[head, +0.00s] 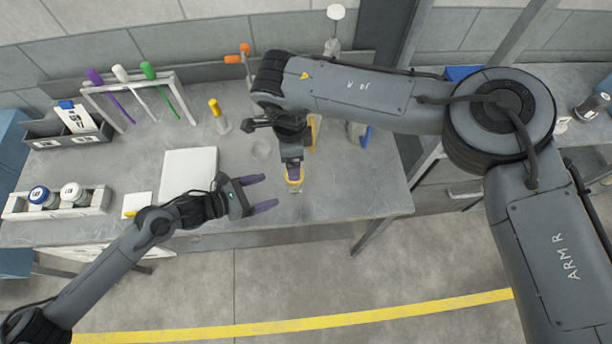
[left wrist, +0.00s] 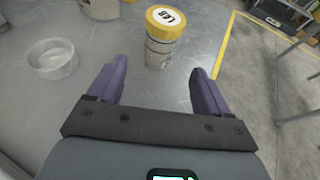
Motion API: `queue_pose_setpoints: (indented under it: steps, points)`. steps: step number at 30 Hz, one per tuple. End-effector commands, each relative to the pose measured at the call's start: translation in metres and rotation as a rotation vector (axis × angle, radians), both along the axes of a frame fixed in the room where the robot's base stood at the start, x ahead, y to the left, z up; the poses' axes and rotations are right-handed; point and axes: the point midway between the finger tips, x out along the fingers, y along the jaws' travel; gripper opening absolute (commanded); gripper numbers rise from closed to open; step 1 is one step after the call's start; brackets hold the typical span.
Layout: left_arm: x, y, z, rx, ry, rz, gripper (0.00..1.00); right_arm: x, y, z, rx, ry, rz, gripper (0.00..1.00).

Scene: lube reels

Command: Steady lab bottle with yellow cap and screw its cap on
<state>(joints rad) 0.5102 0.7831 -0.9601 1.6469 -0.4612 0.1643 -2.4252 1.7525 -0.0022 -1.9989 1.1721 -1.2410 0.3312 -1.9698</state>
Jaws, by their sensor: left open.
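The lab bottle (left wrist: 160,52) stands upright near the front edge of the metal table, with a yellow cap (left wrist: 165,20) sitting on its top. Whether the cap is threaded tight cannot be told. In the head view the yellow cap (head: 294,178) is partly hidden under my right gripper (head: 293,174). My left gripper (head: 265,192) is open and empty, left of the bottle, with its fingers pointing toward it. In the left wrist view the bottle is ahead, between the lines of the two purple fingers (left wrist: 159,66) and apart from them. The right fingers' opening is hidden.
A clear dish (head: 262,148) and a white board (head: 188,174) lie left of the bottle. A rack (head: 130,88) with coloured-handled tools stands at the back left. A white tray (head: 75,212) holds two jars. The table's front edge is close to the bottle.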

Motion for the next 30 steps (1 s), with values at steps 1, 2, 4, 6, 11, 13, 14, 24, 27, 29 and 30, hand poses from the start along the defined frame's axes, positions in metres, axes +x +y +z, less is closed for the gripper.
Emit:
queue_pose_setpoints:
  steps: [1, 2, 4, 6, 11, 13, 14, 24, 27, 29, 30]
  points:
    - [0.001, 0.002, 0.000, 0.005, -0.008, -0.007, 0.79, 0.000, 0.000, 0.000, 0.000, 0.000, 0.000, 0.89]
    - [0.001, 0.003, 0.000, 0.006, -0.011, -0.010, 0.79, 0.000, 0.000, 0.000, 0.000, 0.000, 0.000, 0.89]
    - [0.000, 0.003, 0.000, 0.007, -0.014, -0.013, 0.79, 0.000, 0.000, 0.000, 0.000, 0.000, 0.000, 0.89]
    - [0.000, 0.003, 0.000, 0.007, -0.014, -0.013, 0.79, 0.000, 0.000, 0.000, 0.000, 0.000, 0.000, 0.89]
    - [0.000, 0.002, 0.000, 0.006, -0.014, -0.013, 0.79, 0.000, 0.000, 0.000, 0.000, 0.000, 0.000, 0.89]
    - [0.001, 0.001, 0.000, 0.006, -0.013, -0.012, 0.79, 0.000, 0.000, 0.000, 0.000, 0.000, 0.000, 0.89]
    - [0.001, 0.001, 0.000, 0.005, -0.014, -0.012, 0.79, 0.000, 0.000, 0.000, 0.000, 0.000, 0.000, 0.89]
    - [0.014, -0.029, -0.013, 0.002, -0.013, -0.012, 0.79, 0.000, 0.000, 0.000, 0.000, 0.000, 0.000, 0.89]
    - [0.020, -0.044, -0.019, 0.002, -0.013, -0.013, 0.79, 0.000, 0.000, 0.000, 0.000, 0.000, 0.000, 0.89]
    - [0.023, -0.051, -0.023, 0.003, -0.012, -0.013, 0.79, 0.000, 0.000, 0.000, 0.000, 0.000, 0.000, 0.89]
    - [0.025, -0.056, -0.025, 0.003, -0.011, -0.011, 0.79, 0.000, 0.000, 0.000, 0.000, 0.000, 0.000, 0.89]
